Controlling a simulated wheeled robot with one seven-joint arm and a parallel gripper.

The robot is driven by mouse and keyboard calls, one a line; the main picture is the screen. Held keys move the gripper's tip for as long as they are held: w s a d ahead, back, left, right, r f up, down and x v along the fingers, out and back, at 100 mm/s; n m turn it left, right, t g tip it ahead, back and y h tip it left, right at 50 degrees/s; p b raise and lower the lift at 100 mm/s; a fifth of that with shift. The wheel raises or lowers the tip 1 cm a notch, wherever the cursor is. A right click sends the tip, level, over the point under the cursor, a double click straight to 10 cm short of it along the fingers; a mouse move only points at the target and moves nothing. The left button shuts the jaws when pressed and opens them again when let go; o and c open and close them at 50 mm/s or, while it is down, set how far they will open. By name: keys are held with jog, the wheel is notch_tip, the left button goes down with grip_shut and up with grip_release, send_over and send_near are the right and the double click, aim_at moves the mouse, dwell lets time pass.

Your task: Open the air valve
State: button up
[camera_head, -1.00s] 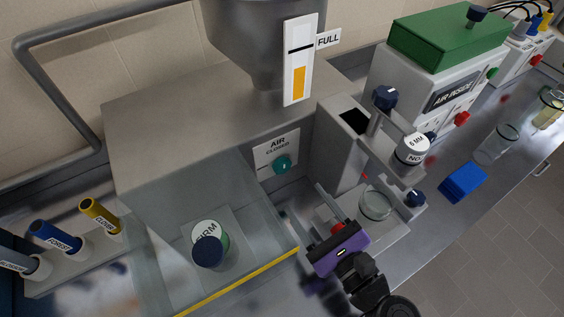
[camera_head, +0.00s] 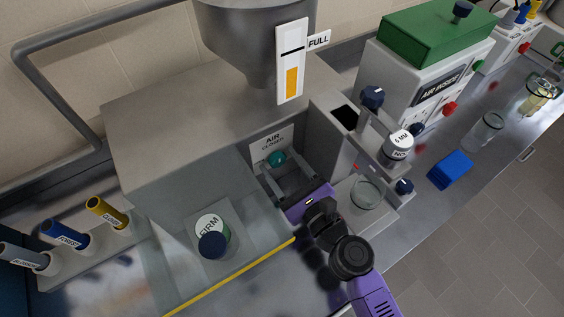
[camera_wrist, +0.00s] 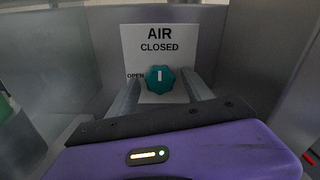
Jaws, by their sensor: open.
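The air valve is a teal knob (camera_head: 276,158) on a white plate (camera_head: 268,143) fixed to the grey housing. In the wrist view the plate (camera_wrist: 160,38) reads AIR CLOSED, with OPEN at its left. The knob (camera_wrist: 160,79) carries a white mark that stands upright. My gripper (camera_head: 284,180) is open, its fingers pointing at the plate. In the wrist view the fingers (camera_wrist: 161,95) lie to the left and right of the knob. I cannot tell whether they touch it.
A grey stand (camera_head: 328,125) and a glass dish (camera_head: 366,194) are close on the right. A blue block (camera_head: 450,170) lies further right.

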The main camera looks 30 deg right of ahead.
jog(key=shift+c, duration=0.5)
grip_shut()
jog(key=n+b, duration=0.1)
jog(key=n, duration=0.3)
jog(key=shift+n, duration=0.3)
jog(key=shift+n+b, duration=0.6)
jog(key=shift+n, duration=1.5)
